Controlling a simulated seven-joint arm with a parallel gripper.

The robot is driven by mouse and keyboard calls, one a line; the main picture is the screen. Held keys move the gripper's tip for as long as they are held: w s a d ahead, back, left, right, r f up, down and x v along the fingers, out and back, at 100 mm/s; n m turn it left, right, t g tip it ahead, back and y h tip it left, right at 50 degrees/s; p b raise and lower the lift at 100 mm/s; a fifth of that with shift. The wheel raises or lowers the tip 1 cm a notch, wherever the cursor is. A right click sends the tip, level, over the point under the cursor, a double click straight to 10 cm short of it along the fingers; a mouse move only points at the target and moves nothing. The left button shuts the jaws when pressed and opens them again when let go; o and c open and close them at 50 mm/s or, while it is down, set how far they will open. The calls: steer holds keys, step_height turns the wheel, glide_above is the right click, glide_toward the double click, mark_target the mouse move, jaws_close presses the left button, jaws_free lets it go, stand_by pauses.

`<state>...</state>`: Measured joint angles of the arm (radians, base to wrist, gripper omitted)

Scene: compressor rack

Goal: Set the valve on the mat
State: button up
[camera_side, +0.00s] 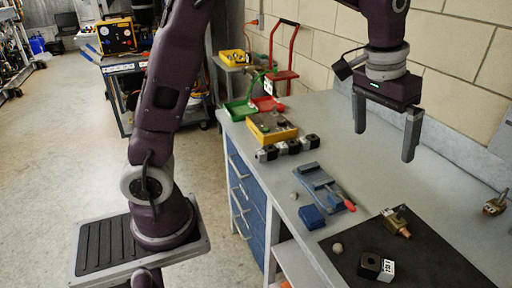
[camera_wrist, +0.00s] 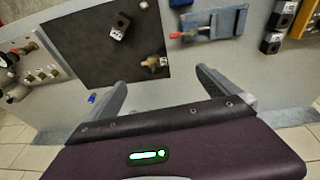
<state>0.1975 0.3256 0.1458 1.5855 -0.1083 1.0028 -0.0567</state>
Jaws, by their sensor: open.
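A brass valve (camera_side: 397,222) lies on the dark mat (camera_side: 425,262), close to its far corner in the side view. In the wrist view the valve (camera_wrist: 153,63) is near the corner of the mat (camera_wrist: 85,30) closest to my fingers. My gripper (camera_side: 385,143) is open and empty, fingers pointing down, high above the bench and apart from the valve. In the wrist view my gripper (camera_wrist: 160,80) shows its two fingers spread, with the valve beyond the gap.
A black block with a white face (camera_side: 375,267) and a small ball (camera_side: 337,248) are on the mat. A blue vise with a red handle (camera_side: 322,187) lies beside it. A yellow box (camera_side: 270,127) and dark blocks stand farther back. A gauge manifold (camera_wrist: 38,62) is at left in the wrist view.

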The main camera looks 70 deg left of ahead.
steer(key=s+a+r+t, duration=0.1)
steer(key=s+a+r, duration=0.15)
steer(key=s, duration=0.45)
steer(key=s+a+r, duration=0.1)
steer(key=s+r, duration=0.2)
steer(key=s, duration=0.4)
steer(key=s+a+f+t, duration=0.1)
steer(key=s+f, duration=0.3)
steer(key=s, duration=0.9)
steer(key=shift+s+a+f+t+y, duration=0.2)
steer(key=shift+s+t+y, duration=0.1)
steer(key=shift+t+y, duration=0.1)
